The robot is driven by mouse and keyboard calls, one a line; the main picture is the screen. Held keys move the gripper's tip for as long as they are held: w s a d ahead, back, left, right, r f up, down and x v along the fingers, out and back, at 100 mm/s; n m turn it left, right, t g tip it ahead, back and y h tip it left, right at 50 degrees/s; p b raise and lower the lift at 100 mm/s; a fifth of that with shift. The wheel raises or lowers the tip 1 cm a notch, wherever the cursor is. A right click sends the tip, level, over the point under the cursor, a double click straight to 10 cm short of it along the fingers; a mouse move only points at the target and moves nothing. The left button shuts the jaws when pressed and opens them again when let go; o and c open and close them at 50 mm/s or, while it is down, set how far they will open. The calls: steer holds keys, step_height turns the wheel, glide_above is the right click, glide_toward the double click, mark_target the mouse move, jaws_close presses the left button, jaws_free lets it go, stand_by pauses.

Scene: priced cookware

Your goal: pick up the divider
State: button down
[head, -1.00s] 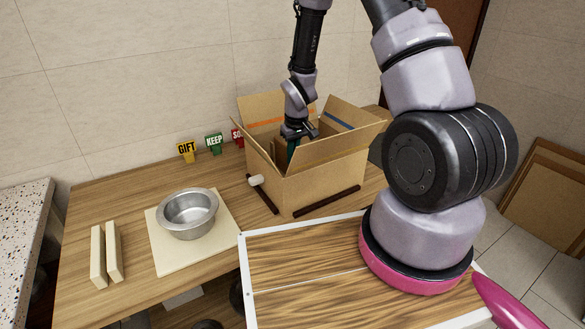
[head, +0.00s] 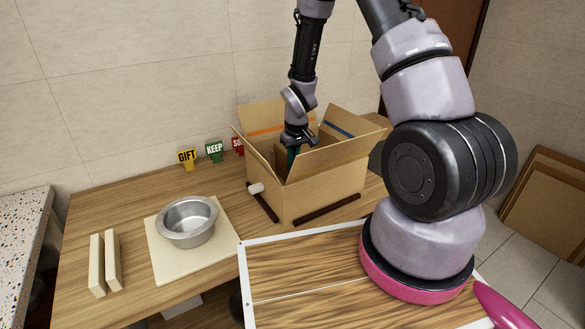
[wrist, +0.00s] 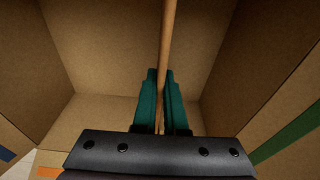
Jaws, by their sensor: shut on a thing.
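My gripper (head: 292,153) reaches down into the open cardboard box (head: 325,193) on the table. In the wrist view its teal fingers (wrist: 160,78) are closed on the thin brown edge of the divider (wrist: 168,35). The divider runs from the top of that view down between the fingers, with open box space on both sides. The fingers and the box walls hide its lower part. In the head view the fingertips are partly behind the box's front flap.
A metal pot (head: 187,222) stands on a pale board (head: 163,262) left of the box. Two pale bars (head: 97,265) lie further left. GIFT (head: 187,158), KEEP (head: 214,151) and a partly hidden red sign (head: 238,145) stand at the back. Dark strips (head: 327,207) edge the box's base.

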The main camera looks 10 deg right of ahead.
step_height(320, 180, up, 28)
steer(key=shift+f, duration=0.2)
stand_by(1.4)
